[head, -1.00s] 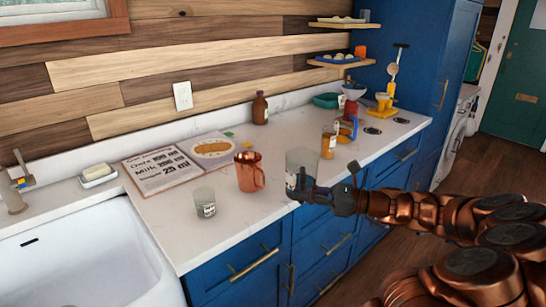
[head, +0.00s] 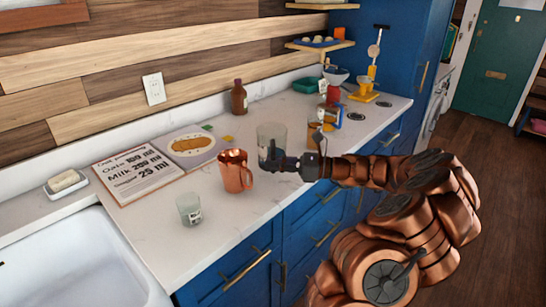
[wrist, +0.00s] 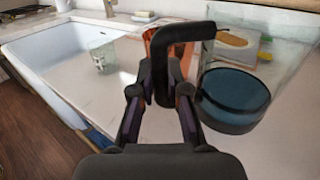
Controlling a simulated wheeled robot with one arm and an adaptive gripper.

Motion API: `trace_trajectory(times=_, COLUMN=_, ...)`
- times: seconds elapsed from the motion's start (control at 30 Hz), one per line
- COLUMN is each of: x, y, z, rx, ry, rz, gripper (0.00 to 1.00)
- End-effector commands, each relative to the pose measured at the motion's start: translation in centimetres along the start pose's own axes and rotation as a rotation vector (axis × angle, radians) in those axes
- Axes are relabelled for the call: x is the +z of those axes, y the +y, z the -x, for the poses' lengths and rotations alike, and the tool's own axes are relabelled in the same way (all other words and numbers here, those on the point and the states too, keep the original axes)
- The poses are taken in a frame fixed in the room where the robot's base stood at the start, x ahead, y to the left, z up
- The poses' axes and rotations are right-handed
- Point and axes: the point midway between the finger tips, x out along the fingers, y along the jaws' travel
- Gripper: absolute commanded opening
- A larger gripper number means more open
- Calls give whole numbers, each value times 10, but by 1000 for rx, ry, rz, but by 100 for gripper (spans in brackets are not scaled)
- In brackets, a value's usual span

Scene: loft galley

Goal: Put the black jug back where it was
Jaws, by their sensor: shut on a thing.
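The jug (head: 271,137) has a clear body and, in the wrist view, a dark blue-black base (wrist: 235,97) and a black hooked handle (wrist: 160,62). My gripper (head: 290,162) is on the jug's right side in the head view. In the wrist view my gripper (wrist: 160,95) is shut on the handle, with the jug body to its right. The jug is above or on the white counter, behind and right of the copper mug (head: 235,172). I cannot tell whether its base touches the counter.
A small glass (head: 189,209) stands front left of the copper mug. A printed board (head: 137,176) and a picture board (head: 190,147) lie behind. A brown bottle (head: 239,98) stands by the wall. An amber jar (head: 314,130) is close right of the jug. The sink (head: 75,265) is left.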

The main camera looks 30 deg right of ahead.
Motion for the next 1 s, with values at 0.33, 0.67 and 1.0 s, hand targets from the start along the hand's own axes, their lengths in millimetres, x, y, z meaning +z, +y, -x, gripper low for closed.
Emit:
trace_trajectory(times=0.33, x=-4, y=-45, z=-9, rx=-3, ry=2, rz=-1, gripper=0)
trace_trajectory(times=0.67, x=-9, y=-79, z=-16, rx=-3, ry=4, rz=-1, gripper=0)
trace_trajectory(times=1.0, x=-10, y=-90, z=-19, rx=-3, ry=0, rz=1, gripper=0)
